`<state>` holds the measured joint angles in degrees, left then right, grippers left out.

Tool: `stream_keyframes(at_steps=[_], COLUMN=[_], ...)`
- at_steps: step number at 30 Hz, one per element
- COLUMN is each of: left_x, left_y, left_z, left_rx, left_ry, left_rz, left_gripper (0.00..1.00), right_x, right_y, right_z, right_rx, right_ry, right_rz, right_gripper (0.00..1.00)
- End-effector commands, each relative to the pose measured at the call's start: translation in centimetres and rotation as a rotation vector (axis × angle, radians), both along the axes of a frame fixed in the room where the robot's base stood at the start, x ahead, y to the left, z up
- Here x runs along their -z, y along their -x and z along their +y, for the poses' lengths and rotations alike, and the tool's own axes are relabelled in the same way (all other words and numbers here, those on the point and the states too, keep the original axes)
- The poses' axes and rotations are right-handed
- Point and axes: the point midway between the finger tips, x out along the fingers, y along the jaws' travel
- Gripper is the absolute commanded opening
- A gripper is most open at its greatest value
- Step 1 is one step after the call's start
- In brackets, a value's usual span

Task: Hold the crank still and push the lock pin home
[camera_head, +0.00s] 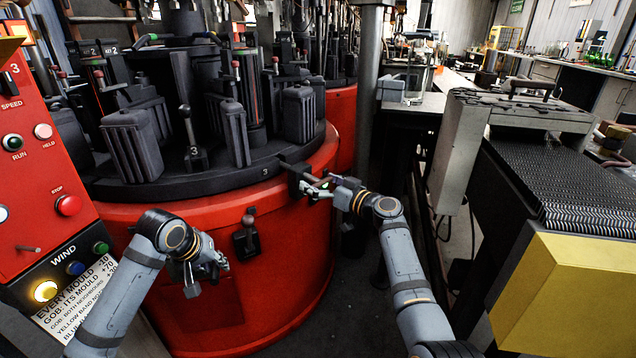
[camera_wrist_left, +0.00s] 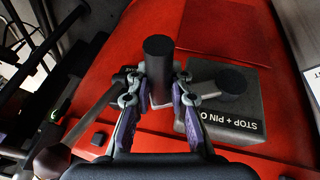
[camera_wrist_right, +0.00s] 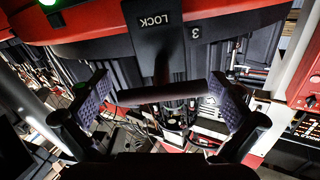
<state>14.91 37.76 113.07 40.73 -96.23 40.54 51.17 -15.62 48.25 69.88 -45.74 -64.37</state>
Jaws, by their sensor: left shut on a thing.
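The crank's upright black cylindrical grip (camera_wrist_left: 158,55) stands between the fingers of my left gripper (camera_wrist_left: 162,100) in the left wrist view, and they are shut on it. In the head view my left gripper (camera_head: 207,274) is low in front of the red drum, where it hides the grip. The lock pin's dark crossbar handle (camera_wrist_right: 160,94) runs level below the black LOCK block (camera_wrist_right: 160,28) in the right wrist view. My right gripper (camera_wrist_right: 160,100) is open, with a pad beyond each end of the handle and gaps visible. In the head view my right gripper (camera_head: 312,187) is at the drum's rim.
A lever with a brown knob (camera_wrist_left: 52,160) and a block marked STOP + PIN (camera_wrist_left: 232,110) are close to my left gripper. Dark moulds (camera_head: 130,145) stand on the drum (camera_head: 290,270). A red control panel (camera_head: 40,150) is at left, a dark conveyor (camera_head: 565,175) at right.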

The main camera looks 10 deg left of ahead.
Motion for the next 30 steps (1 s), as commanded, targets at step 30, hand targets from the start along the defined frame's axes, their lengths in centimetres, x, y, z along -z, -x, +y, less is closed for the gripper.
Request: stream_keyframes(at_steps=[30], left_x=[0.1], left_y=[0.1], left_z=[0.0], left_rx=[-0.001], left_ry=[0.002], left_rz=[0.004], left_gripper=[0.0], right_x=[0.1], right_y=[6.9], right_z=[-9.9], right_rx=[-0.001], right_ry=[-0.001], right_rz=[0.001], right_gripper=[1.0])
